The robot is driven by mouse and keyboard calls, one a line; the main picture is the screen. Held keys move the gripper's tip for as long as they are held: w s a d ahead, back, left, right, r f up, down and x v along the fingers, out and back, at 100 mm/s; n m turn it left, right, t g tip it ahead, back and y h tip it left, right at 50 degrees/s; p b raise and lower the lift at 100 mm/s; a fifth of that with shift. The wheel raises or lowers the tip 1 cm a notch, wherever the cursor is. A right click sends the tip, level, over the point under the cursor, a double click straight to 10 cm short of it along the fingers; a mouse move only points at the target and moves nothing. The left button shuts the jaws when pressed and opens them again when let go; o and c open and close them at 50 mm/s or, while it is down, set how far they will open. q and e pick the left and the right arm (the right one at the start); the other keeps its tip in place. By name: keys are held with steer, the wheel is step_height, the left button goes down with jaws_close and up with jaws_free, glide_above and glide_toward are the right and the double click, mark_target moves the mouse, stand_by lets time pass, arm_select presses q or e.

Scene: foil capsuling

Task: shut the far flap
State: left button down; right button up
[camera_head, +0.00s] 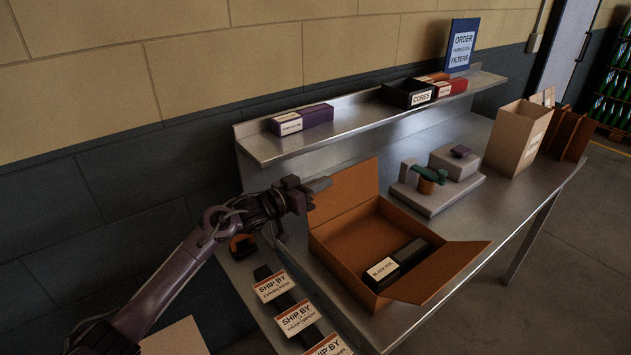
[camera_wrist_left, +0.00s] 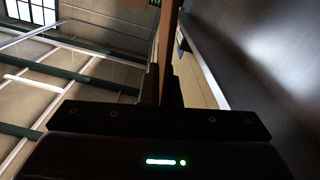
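An open brown carton (camera_head: 340,262) sits on the steel bench. Its far flap (camera_head: 345,192) stands up, leaning back. Another flap (camera_head: 440,272) is folded outward at the right. Inside lies a dark box with a white label (camera_head: 382,268). My right gripper is out of view.
A grey device (camera_head: 437,190) and a tall carton (camera_head: 517,140) stand to the right. "SHIP BY" cards (camera_head: 296,318) line the front left.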

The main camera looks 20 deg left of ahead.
arm_select(q)
steer(key=shift+s+d+m+p, duration=0.2)
steer(key=shift+s+d+m, duration=0.3)
steer(key=shift+d+m, duration=0.25)
steer(key=shift+s+d+m+p, duration=0.15)
steer(key=shift+s+d+m, duration=0.3)
steer(key=shift+d+m, duration=0.3)
steer(key=shift+d, duration=0.2)
steer(key=c, duration=1.6)
jaws_free()
steer(key=shift+c, duration=0.2)
steer(key=shift+s+a, duration=0.1)
steer(key=b+v, duration=0.1)
steer(key=v, duration=0.6)
steer(key=shift+s+a+b, duration=0.15)
steer(key=shift+s+b, duration=0.15)
steer(key=shift+b, duration=0.05)
